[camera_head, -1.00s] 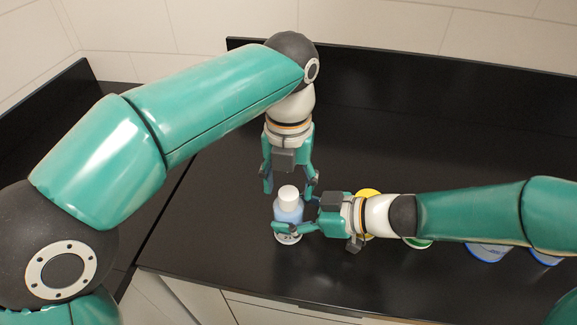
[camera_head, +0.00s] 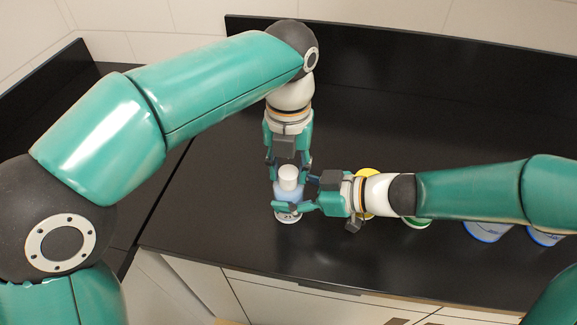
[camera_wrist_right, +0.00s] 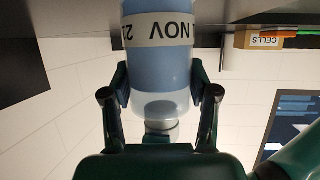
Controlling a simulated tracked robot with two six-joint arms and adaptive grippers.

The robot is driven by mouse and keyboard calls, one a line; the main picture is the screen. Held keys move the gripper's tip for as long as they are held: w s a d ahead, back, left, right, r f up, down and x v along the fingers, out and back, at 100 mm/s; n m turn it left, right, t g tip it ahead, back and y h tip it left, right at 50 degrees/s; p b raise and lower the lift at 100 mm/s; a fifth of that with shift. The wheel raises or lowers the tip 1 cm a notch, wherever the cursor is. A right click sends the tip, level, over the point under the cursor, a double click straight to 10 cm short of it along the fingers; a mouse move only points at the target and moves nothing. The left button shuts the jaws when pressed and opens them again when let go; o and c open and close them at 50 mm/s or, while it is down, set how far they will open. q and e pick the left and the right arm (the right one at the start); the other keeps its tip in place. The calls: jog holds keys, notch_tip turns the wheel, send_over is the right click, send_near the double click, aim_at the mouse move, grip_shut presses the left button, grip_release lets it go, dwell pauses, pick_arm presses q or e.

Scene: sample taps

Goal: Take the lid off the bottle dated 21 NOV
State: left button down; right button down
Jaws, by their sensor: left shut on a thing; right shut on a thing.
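The bottle (camera_head: 284,190) is light blue with a white lid (camera_head: 289,172) and stands upright at the middle of the black counter. In the right wrist view the bottle (camera_wrist_right: 160,75) appears upside down, its white label reading 21 NOV. My right gripper (camera_wrist_right: 163,95) is shut on the bottle's body from the right. My left gripper (camera_head: 289,178) comes down from above, its fingers shut on the lid from both sides. The lid still sits on the bottle's top. The right fingers hide part of the bottle in the head view.
Beyond my right gripper stands something yellow (camera_head: 366,177), partly hidden. A green-rimmed container (camera_head: 418,222) and blue-rimmed containers (camera_head: 486,232) sit behind my right arm. A box labelled CELLS (camera_wrist_right: 262,40) shows in the wrist view. The counter left of the bottle is clear.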

pick_arm(q)
jog(key=n, duration=1.9)
jog(key=shift+n, duration=0.4)
jog(key=n, duration=1.4)
jog(key=shift+r+n, duration=0.1)
jog(key=shift+n, duration=0.3)
jog(key=n, duration=1.2)
jog(key=shift+n, duration=0.4)
pick_arm(e)
jog(key=shift+s, duration=0.1)
pick_arm(q)
jog(key=n, duration=0.5)
jog(key=shift+w+n, duration=0.1)
jog(key=shift+n, duration=0.2)
jog(key=shift+r, duration=0.1)
jog(key=shift+r, duration=0.1)
jog(key=shift+r, duration=0.95)
